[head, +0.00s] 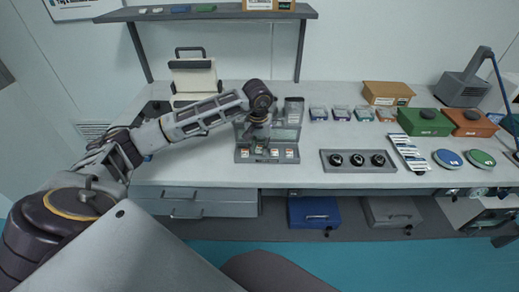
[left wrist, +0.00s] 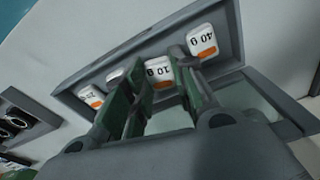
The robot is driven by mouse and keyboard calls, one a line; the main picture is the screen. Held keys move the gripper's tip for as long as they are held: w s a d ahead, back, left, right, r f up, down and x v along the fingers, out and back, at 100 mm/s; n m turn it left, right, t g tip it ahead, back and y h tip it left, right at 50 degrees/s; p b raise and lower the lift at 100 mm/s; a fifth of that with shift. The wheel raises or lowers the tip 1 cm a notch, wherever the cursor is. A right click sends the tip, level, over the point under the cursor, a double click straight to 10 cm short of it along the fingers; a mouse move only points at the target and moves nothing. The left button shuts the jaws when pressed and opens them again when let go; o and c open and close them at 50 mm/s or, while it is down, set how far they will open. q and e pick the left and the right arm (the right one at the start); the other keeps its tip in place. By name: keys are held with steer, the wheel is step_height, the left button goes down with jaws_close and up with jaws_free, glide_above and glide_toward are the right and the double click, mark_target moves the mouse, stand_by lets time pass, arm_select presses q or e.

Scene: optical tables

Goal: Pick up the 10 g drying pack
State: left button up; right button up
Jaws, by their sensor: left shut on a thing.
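The 10 g drying pack (left wrist: 158,70), white with an orange edge, shows between the two fingers of my left gripper (left wrist: 160,95) in the left wrist view. The gripper is shut on it at the grey pack holder (left wrist: 72,98). I cannot tell whether the pack is clear of its slot. The 40 g pack (left wrist: 201,41) sits to its right, and two more packs, one at the far left (left wrist: 91,97), sit to its left. In the head view my left gripper (head: 260,146) points down over the holder (head: 239,157) and hides part of it. My right gripper is not in view.
A grey block with three black round parts (head: 332,167) lies right of the holder. A green case (head: 425,122) and an orange case (head: 472,122) stand farther right. A shelf (head: 222,14) hangs above.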

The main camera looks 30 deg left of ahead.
arm_select(q)
steer(key=shift+r, duration=0.8)
steer(key=s+d, duration=0.1)
steer(key=s, duration=0.1)
steer(key=s+d, duration=0.2)
steer(key=s, duration=0.1)
steer(key=s+d+b, duration=0.1)
steer(key=s, duration=0.1)
steer(key=shift+s+d, duration=0.35)
steer(key=s+d+b, duration=0.1)
steer(key=s+d, duration=0.3)
steer(key=s, duration=0.3)
steer(key=shift+s+d, duration=0.35)
steer(key=shift+d, duration=0.05)
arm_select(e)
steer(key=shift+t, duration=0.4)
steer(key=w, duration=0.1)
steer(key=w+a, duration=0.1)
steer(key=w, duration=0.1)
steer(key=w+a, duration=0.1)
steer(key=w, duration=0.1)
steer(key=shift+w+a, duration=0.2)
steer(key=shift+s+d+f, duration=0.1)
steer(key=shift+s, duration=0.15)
arm_select(q)
steer(key=shift+a, duration=0.15)
